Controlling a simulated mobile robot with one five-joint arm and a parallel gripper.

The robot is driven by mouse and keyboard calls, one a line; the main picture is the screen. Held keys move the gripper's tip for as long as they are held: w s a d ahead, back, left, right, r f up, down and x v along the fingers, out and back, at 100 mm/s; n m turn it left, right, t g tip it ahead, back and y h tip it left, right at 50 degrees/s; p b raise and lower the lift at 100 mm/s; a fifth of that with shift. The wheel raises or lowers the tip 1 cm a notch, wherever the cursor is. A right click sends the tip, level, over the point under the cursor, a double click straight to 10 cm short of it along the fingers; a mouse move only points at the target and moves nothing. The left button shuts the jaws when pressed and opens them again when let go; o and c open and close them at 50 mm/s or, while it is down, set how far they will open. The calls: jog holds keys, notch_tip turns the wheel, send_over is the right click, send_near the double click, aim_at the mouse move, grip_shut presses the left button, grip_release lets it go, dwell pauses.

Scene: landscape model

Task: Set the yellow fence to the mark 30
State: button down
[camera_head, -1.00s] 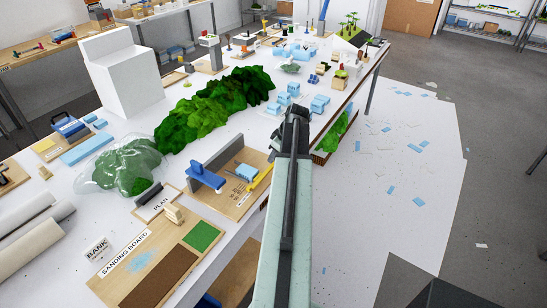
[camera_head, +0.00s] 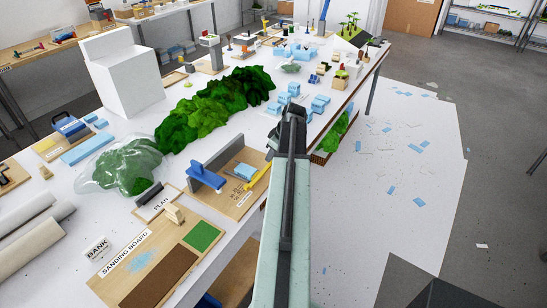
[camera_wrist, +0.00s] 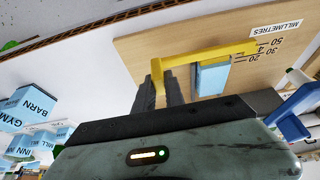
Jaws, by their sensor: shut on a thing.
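The yellow fence (camera_wrist: 205,55) lies on a wooden board (camera_wrist: 140,45) with a scale marked MILLIMETRES. Its thin end is by the scale figures, around the partly covered 40, past the 20 and 30. A light blue block (camera_wrist: 212,78) lies beside the fence, on the side of the lower figures. My gripper (camera_wrist: 158,85) is shut on the upright end of the fence, away from the scale. In the head view the fence (camera_head: 258,178) shows at the table's edge, left of my arm; my fingertips are hidden there.
A blue stop (camera_head: 205,175) stands on the board, beside a grey upright plate. Labelled blue blocks (camera_wrist: 35,105) stand near my gripper in the wrist view. The sanding board (camera_head: 150,262) lies nearer, and green hills (camera_head: 215,105) lie behind.

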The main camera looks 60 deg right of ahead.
jog(key=shift+w, duration=0.95)
jog(key=c, duration=1.4)
grip_release()
jog(key=shift+s, duration=0.1)
jog(key=p+v, duration=0.7)
jog(key=v, duration=0.1)
jog(key=shift+f, duration=0.1)
